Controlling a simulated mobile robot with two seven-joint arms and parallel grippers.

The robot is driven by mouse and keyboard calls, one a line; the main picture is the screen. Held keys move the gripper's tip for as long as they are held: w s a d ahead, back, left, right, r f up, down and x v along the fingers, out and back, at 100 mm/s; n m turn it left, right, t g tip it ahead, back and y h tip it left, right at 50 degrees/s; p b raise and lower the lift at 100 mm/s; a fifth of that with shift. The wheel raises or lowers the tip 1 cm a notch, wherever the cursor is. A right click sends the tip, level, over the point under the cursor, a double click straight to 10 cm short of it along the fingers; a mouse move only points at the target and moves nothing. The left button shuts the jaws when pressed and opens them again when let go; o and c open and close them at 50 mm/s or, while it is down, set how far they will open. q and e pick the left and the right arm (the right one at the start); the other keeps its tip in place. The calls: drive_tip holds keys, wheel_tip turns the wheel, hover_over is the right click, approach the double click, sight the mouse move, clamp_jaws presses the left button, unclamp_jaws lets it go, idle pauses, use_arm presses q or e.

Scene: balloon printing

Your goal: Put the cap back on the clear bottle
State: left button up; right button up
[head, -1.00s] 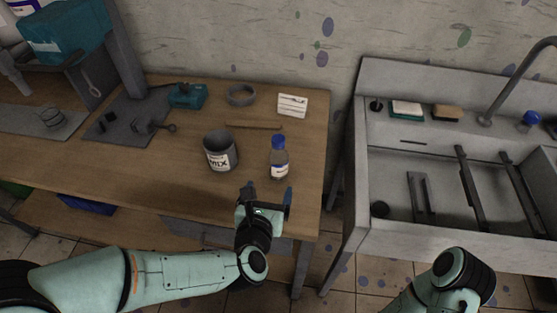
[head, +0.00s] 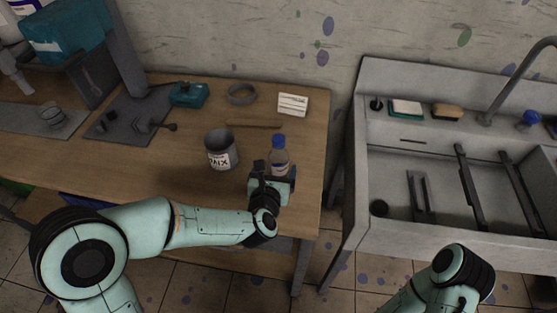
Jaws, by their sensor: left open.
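The clear bottle (head: 279,157) stands upright near the right end of the wooden table. A blue cap (head: 278,140) sits on its top. My left gripper (head: 272,168) is open at the bottle's lower part, on the near side. It hides the bottle's label and base. I cannot tell whether the fingers touch the bottle. Part of my right arm shows at the lower right, but its gripper is out of view.
A dark open can (head: 221,150) with a label stands left of the bottle. Behind are a stick (head: 254,124), a white card (head: 293,104), a grey ring (head: 242,94) and a teal device (head: 188,95). A sink (head: 450,230) stands to the right, with a gap between.

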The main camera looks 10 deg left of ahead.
sight(277, 167)
use_arm(q)
drive_tip(key=p+x, duration=0.1)
drive_tip(key=x, duration=0.3)
drive_tip(key=shift+w+r, duration=0.1)
drive_tip(key=shift+w, duration=0.2)
use_arm(e)
drive_tip(key=shift+w+r, duration=0.2)
drive_tip(key=shift+r, duration=0.4)
use_arm(q)
drive_tip(key=c, duration=1.2)
drive_tip(key=shift+o, duration=0.2)
wheel_tip(277, 167, up, 20)
drive_tip(key=p, duration=0.4)
use_arm(e)
drive_tip(key=r, duration=0.1)
drive_tip(key=w+r, duration=0.1)
drive_tip(key=r, duration=0.2)
drive_tip(key=shift+w+r, duration=0.25)
drive_tip(key=shift+w, duration=0.15)
use_arm(q)
drive_tip(key=shift+s, duration=0.1)
